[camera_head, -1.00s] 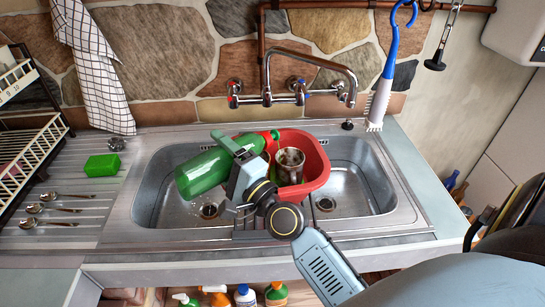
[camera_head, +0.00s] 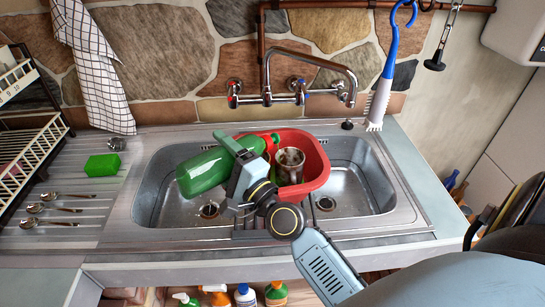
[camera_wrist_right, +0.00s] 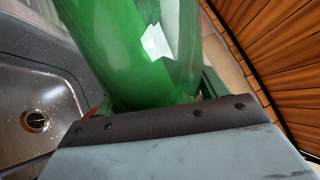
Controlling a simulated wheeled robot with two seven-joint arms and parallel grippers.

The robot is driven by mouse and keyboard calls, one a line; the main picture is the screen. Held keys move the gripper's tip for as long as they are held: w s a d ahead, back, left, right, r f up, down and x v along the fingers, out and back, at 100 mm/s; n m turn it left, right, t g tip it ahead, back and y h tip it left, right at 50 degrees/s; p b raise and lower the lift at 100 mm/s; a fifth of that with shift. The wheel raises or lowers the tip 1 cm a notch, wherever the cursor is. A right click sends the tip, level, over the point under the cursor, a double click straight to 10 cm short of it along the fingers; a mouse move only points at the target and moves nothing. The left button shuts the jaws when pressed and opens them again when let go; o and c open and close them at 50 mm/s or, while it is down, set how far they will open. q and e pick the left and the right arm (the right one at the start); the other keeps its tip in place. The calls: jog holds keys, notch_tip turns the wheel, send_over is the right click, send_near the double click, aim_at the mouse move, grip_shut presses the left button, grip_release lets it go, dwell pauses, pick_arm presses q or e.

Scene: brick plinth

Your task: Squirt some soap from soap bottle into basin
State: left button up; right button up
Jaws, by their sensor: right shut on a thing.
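The green soap bottle (camera_head: 204,171) is held tilted on its side above the sink, its base to the left and its neck end to the right over the red basin (camera_head: 321,170). It also fills the upper middle of the right wrist view (camera_wrist_right: 115,50). My right gripper (camera_head: 240,160) is shut around the bottle and hides part of it. The basin sits across the middle of the sink and holds a dirty metal cup (camera_head: 290,160). I cannot see any soap coming out. My left gripper is not in view.
A steel sink (camera_head: 150,200) surrounds the basin, with a wall tap (camera_head: 310,60) reaching over from behind. A green sponge (camera_head: 102,165), a small metal cup (camera_head: 117,143) and several spoons (camera_head: 45,209) lie on the left drainboard. A blue-handled brush (camera_head: 385,80) hangs at the right.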

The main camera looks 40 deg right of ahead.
jog(key=shift+d+f+m, duration=0.15)
jog(key=shift+m, duration=0.45)
dwell(0.9)
jog(key=shift+w+d+r+m+h+p, duration=0.15)
jog(key=shift+d+m+h+p, duration=0.15)
jog(key=shift+m+p, duration=0.25)
jog(key=shift+d+r+m+h+p, duration=0.15)
jog(key=shift+m+h+p, duration=0.15)
jog(key=shift+m+p, duration=0.2)
dwell(1.7)
jog(key=shift+d+r+m+p, duration=0.25)
jog(key=shift+r+m+p, duration=0.1)
jog(key=shift+p, duration=0.15)
dwell(0.5)
